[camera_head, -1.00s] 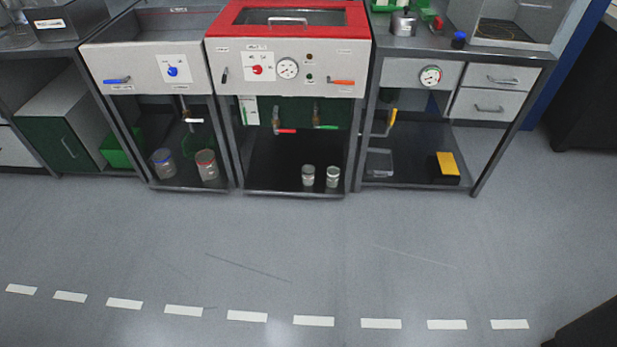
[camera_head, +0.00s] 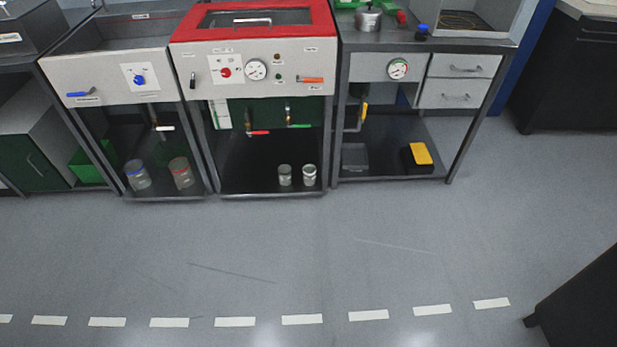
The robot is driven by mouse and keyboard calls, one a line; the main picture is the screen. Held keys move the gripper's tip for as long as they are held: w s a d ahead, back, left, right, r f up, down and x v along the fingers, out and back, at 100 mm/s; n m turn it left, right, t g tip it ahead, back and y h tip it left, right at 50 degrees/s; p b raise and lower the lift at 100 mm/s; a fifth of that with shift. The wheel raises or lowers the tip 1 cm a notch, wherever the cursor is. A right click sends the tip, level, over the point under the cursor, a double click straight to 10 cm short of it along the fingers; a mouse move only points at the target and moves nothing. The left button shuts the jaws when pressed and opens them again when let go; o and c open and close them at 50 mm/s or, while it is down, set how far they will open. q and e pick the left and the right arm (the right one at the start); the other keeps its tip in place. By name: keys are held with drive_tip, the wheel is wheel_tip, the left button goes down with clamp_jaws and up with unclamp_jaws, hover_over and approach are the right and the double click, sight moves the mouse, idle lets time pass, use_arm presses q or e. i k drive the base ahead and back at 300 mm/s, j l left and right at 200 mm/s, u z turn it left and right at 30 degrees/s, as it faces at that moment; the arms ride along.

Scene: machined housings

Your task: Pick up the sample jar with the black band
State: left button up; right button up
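Two small pale jars stand upright side by side on the low black shelf under the red-topped unit. The left jar (camera_head: 284,175) and the right jar (camera_head: 309,175) are too small here to tell for sure which one bears a black band. A larger jar with a blue rim (camera_head: 138,175) and one with a red rim (camera_head: 181,173) stand on the low shelf of the unit to the left. Neither of my grippers is in view.
The red-topped unit (camera_head: 252,20) has a front panel overhanging the shelf, with valve handles below it. A yellow-topped black box (camera_head: 421,154) lies on the right bench's low shelf. Open grey floor (camera_head: 330,250) with white dashes lies in front. A dark cabinet (camera_head: 585,290) stands lower right.

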sight(284, 171)
drive_tip(key=i+l+u, duration=0.15)
drive_tip(key=i+l, duration=0.3)
drive_tip(key=i+l+u, duration=0.15)
drive_tip(key=i+l, duration=0.25)
drive_tip(key=l, duration=0.1)
